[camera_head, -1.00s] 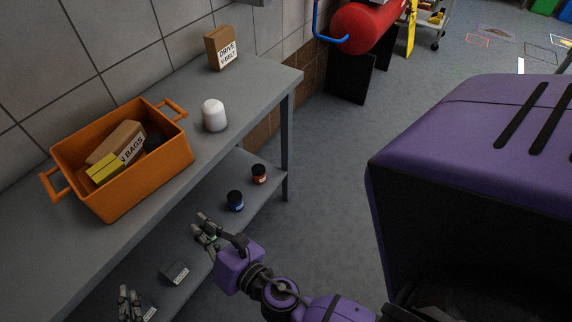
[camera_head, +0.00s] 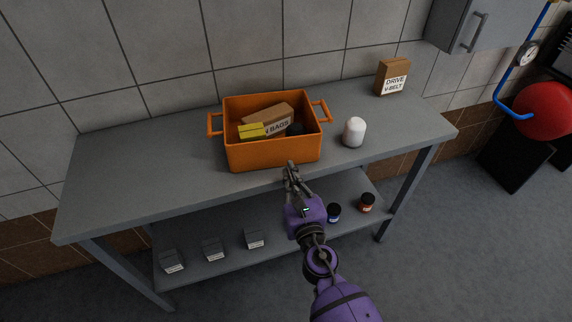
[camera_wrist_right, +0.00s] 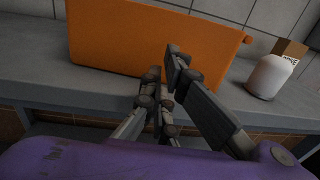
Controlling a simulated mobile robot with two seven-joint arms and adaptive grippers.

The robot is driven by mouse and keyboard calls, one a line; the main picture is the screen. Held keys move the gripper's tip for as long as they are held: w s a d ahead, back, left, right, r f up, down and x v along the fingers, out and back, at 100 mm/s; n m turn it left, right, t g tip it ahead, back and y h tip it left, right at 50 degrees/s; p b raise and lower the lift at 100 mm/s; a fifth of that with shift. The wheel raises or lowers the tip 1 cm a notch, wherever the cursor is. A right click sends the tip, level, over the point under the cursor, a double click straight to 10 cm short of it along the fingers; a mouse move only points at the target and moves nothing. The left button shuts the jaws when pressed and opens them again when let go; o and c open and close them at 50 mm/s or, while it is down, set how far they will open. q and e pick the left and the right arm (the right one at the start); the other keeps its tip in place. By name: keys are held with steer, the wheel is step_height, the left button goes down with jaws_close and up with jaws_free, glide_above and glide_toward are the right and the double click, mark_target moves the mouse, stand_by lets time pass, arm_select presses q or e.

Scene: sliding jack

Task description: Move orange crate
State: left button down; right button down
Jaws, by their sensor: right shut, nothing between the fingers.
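The orange crate (camera_head: 272,154) stands upright on the grey workbench (camera_head: 140,170), with a handle at each end. It holds a brown box marked BAGS (camera_head: 268,119), a yellow box (camera_head: 251,130) and something dark. My right gripper (camera_head: 290,167) is shut and empty in front of the crate's near wall, close to the bench's front edge. In the right wrist view the crate wall (camera_wrist_right: 150,35) fills the space beyond the fingers (camera_wrist_right: 172,75). I cannot tell whether the fingertips touch it. My left gripper does not show.
A white canister (camera_head: 354,132) stands right of the crate, and a DRIVE V-BELT box (camera_head: 392,77) stands farther back right. The lower shelf (camera_head: 210,226) holds small grey boxes and two jars. The bench left of the crate is clear.

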mark_target(283, 157)
steer(key=x, duration=0.4)
steer(key=shift+f, duration=0.1)
steer(key=shift+w, duration=0.15)
steer(key=x, duration=0.2)
steer(key=shift+w, duration=0.35)
steer(key=shift+w+a, duration=0.1)
steer(key=shift+w, duration=0.1)
